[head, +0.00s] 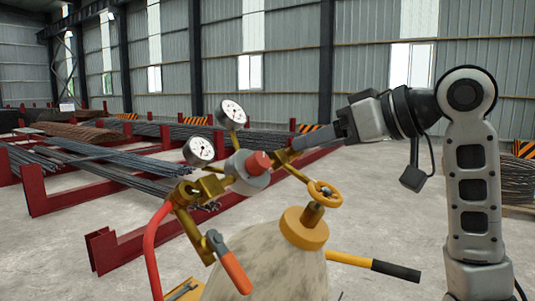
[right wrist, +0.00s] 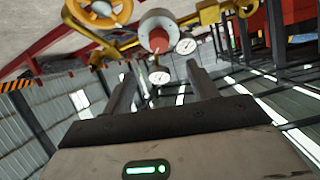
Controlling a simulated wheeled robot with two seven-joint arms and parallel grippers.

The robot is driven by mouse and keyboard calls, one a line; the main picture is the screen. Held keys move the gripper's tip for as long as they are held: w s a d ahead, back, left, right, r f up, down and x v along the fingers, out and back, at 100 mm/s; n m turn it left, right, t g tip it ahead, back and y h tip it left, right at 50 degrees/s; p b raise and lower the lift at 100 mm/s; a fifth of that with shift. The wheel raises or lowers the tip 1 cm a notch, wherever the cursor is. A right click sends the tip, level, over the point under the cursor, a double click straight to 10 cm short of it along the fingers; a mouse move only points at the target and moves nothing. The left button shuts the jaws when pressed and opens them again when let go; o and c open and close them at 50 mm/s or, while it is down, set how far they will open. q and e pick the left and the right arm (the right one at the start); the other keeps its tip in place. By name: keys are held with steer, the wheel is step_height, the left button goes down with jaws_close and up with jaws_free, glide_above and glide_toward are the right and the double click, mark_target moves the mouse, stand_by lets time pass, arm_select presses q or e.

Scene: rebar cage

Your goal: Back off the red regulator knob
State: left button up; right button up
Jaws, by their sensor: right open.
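The red regulator knob (head: 258,163) sits on the grey round body of the regulator (head: 246,181), above the cylinder. My right gripper (head: 284,156) reaches in from the right, with its fingertips close to the right of the knob. In the right wrist view the knob (right wrist: 159,40) lies just beyond the open fingertips (right wrist: 160,68), roughly centred between them. The gripper is empty, and I see no contact with the knob. Two white dial gauges (head: 232,113) (head: 199,151) stand on the regulator. My left gripper is out of view.
A yellow handwheel (head: 325,194) tops the pale cylinder (head: 268,276), right of the regulator. A yellow-black bar (head: 372,265) sticks out right. Red racks with rebar (head: 110,168) stand behind.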

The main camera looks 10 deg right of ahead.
mark_target(264, 160)
steer(key=p+x, duration=0.2)
steer(key=x, duration=0.9)
steer(key=shift+w+a+f, duration=0.2)
steer(key=shift+w+f, duration=0.05)
steer(key=c, duration=1)
